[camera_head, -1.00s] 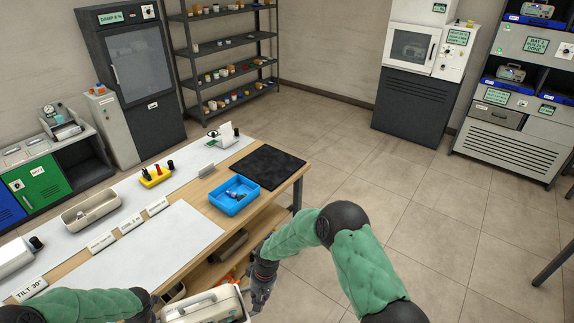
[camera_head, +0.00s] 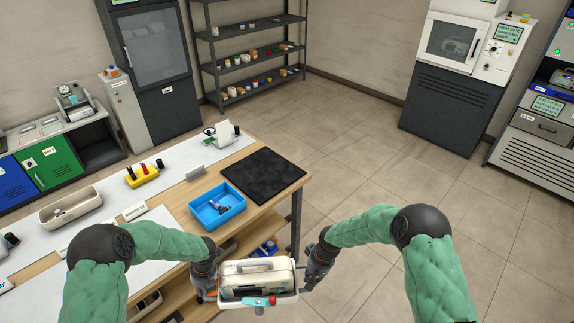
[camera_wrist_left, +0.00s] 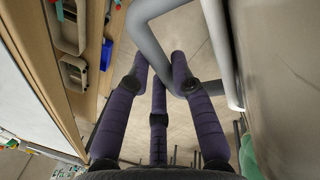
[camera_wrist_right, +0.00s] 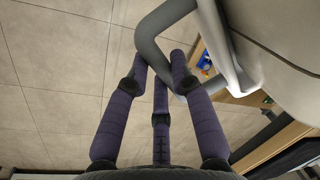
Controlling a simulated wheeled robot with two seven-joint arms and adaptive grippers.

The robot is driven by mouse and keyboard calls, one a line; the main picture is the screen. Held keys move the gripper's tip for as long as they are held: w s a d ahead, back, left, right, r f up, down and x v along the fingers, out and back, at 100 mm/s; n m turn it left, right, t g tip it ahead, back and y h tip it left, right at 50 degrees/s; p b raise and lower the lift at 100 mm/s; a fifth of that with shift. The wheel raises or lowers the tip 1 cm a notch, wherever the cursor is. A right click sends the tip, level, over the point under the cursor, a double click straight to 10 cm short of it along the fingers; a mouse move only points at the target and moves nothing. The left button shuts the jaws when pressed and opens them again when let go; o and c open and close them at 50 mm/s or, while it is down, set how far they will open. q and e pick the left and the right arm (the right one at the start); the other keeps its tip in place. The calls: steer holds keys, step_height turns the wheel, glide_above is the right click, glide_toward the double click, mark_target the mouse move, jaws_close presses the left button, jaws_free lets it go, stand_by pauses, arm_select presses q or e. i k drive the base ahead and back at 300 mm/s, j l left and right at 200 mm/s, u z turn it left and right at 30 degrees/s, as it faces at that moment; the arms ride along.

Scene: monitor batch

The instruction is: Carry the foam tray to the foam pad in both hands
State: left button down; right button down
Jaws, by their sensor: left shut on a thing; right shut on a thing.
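The pale foam tray (camera_head: 228,298) hangs between my two grippers at the bottom middle of the head view, beside the workbench. A beige monitor with a carry handle (camera_head: 258,268) lies in it, with a red and teal item at its front. My left gripper (camera_head: 212,284) is shut on the tray's left grey handle (camera_wrist_left: 220,45). My right gripper (camera_head: 306,279) is shut on its right handle (camera_wrist_right: 150,40). The tray looks about level. The black foam pad (camera_head: 263,175) lies bare on the bench's far right corner, apart from the tray.
A blue bin (camera_head: 218,206) with small items stands on the bench (camera_head: 170,215) just left of the pad. A yellow holder (camera_head: 143,175) and a beige tray (camera_head: 70,208) are farther left. Shelves below the bench hold items. The floor (camera_head: 370,170) right of the bench is clear.

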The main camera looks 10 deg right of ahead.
mark_target(271, 184)
steer(key=i+l+z, duration=0.2)
steer(key=i+l, duration=0.5)
steer(key=l, duration=0.15)
